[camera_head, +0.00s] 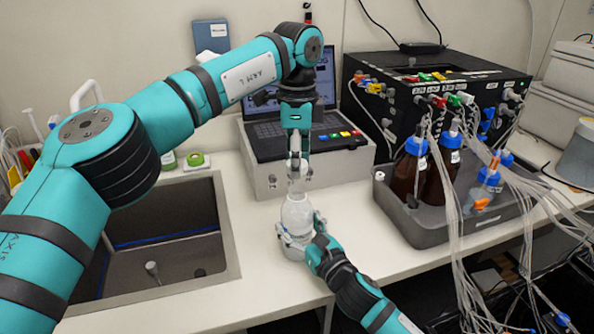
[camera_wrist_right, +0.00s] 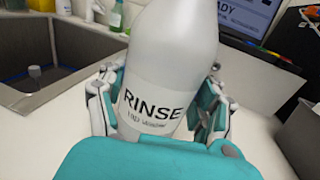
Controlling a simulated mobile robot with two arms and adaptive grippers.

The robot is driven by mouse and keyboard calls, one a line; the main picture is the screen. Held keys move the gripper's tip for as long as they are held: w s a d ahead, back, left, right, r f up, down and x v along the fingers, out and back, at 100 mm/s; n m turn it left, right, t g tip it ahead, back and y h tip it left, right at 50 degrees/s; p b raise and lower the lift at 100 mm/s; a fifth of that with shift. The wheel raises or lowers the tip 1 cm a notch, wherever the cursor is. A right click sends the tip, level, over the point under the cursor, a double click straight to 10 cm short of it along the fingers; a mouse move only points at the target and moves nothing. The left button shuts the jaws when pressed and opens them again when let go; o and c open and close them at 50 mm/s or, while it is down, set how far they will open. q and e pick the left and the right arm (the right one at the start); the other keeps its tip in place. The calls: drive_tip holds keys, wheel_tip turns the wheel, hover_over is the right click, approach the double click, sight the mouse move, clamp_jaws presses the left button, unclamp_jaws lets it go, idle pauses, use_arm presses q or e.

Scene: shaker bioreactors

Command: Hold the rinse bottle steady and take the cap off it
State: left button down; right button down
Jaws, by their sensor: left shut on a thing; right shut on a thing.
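The rinse bottle (camera_head: 297,215) is whitish and stands upright on the white counter right of the sink. In the right wrist view the bottle (camera_wrist_right: 174,60) shows its RINSE label, and its top is out of frame. My right gripper (camera_head: 301,234) is shut around the lower body, one finger on each side; the fingers also show in the wrist view (camera_wrist_right: 157,110). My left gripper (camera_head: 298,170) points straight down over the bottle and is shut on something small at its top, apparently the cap. The fingers mostly hide the cap; I cannot tell whether it still touches the neck.
The sink (camera_head: 165,240) lies left of the bottle. A grey case with a laptop (camera_head: 300,170) stands close behind. A grey tray (camera_head: 425,225) with brown blue-capped bottles (camera_head: 408,172) and many tubes is to the right, before a black device (camera_head: 440,85). Counter between bottle and tray is clear.

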drive_tip(key=shift+c, duration=0.5)
unclamp_jaws()
